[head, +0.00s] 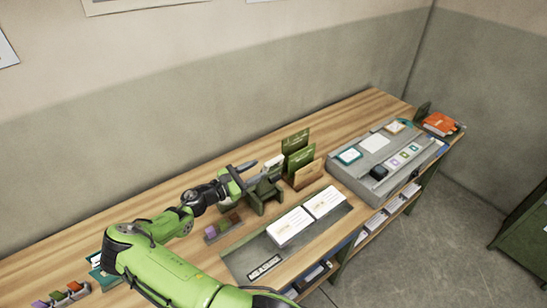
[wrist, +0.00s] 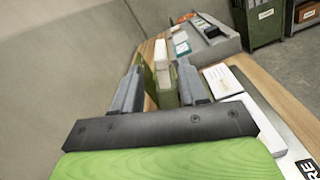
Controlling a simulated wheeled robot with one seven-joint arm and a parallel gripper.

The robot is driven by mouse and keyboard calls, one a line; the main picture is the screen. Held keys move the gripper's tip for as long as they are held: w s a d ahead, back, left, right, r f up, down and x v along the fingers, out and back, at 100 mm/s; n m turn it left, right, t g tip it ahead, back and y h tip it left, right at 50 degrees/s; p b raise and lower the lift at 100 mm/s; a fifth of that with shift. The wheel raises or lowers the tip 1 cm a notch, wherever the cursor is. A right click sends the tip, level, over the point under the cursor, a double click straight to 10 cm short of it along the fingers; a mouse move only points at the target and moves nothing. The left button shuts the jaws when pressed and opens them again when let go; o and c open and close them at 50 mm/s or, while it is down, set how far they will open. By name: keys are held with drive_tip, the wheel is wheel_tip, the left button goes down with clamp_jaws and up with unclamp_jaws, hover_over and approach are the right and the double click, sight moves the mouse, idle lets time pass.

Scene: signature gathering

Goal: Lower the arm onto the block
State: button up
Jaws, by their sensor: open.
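A small dark green stand (head: 262,198) sits on the wooden desk, with a pale upright piece (head: 274,163) at its top. I cannot tell which part is the arm and which is the block. My gripper (head: 254,173) is open beside and over the stand. In the wrist view, my gripper (wrist: 161,68) has its two grey fingers spread. A pale and green upright piece (wrist: 160,50) shows in the gap between them. Contact cannot be told, and the lower part of the stand is hidden in the wrist view.
Green and brown card holders (head: 298,155) stand close behind and right of the stand. White card stacks (head: 290,227) lie in front. A grey sloped console (head: 378,160) is further right. A small rack of coloured blocks (head: 222,228) sits left, under my arm. The wall runs behind the desk.

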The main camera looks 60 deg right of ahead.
sight(283, 156)
drive_tip(key=p+x, duration=0.1)
drive_tip(key=x, duration=0.8)
drive_tip(key=shift+a, duration=0.1)
clamp_jaws()
